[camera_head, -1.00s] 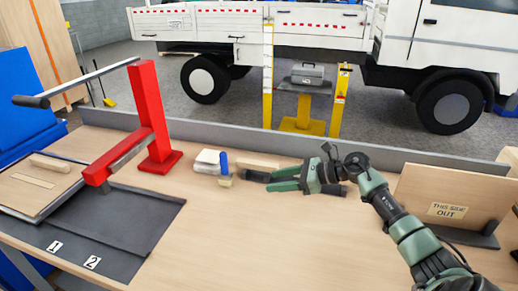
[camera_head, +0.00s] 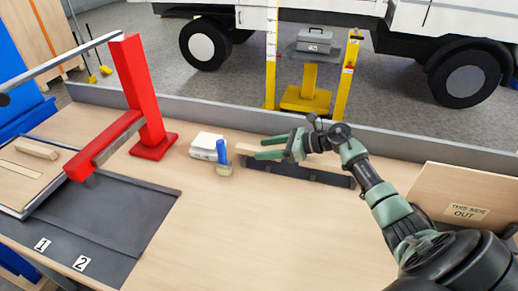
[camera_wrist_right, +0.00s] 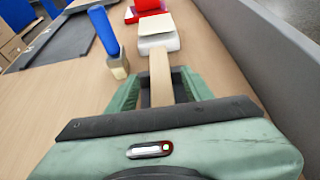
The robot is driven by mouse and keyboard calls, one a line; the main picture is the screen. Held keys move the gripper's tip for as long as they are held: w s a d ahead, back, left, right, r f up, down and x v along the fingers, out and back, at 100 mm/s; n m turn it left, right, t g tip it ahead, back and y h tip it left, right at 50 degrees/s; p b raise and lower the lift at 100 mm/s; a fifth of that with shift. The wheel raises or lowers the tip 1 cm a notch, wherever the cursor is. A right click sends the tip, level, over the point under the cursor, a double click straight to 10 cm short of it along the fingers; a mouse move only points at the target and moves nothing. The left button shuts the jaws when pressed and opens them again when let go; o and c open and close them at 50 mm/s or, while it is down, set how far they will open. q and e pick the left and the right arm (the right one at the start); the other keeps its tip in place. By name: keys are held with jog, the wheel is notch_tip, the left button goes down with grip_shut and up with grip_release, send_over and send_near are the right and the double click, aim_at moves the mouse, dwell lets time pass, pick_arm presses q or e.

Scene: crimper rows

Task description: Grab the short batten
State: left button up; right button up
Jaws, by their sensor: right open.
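A pale wooden batten (camera_head: 246,161) lies at the back of the bench in a low dark rack (camera_head: 318,175). Its right part is hidden behind my right gripper. My right gripper (camera_head: 259,149) is open over it, with green fingers pointing left. In the right wrist view the batten (camera_wrist_right: 159,68) runs lengthwise between the two open fingers (camera_wrist_right: 160,92). I cannot tell if either finger touches it. Another wooden strip (camera_head: 36,149) lies on the board at the far left. My left gripper is not in view.
A blue-handled brush (camera_head: 222,152) and a white stack (camera_head: 207,146) stand just left of the batten. A red lever press (camera_head: 150,100) is further left. A grey wall strip runs behind. A "THIS SIDE OUT" board (camera_head: 445,195) stands at right. The bench's middle is clear.

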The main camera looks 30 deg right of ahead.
jog(key=shift+x, duration=1.4)
jog(key=shift+d, duration=0.1)
grip_shut()
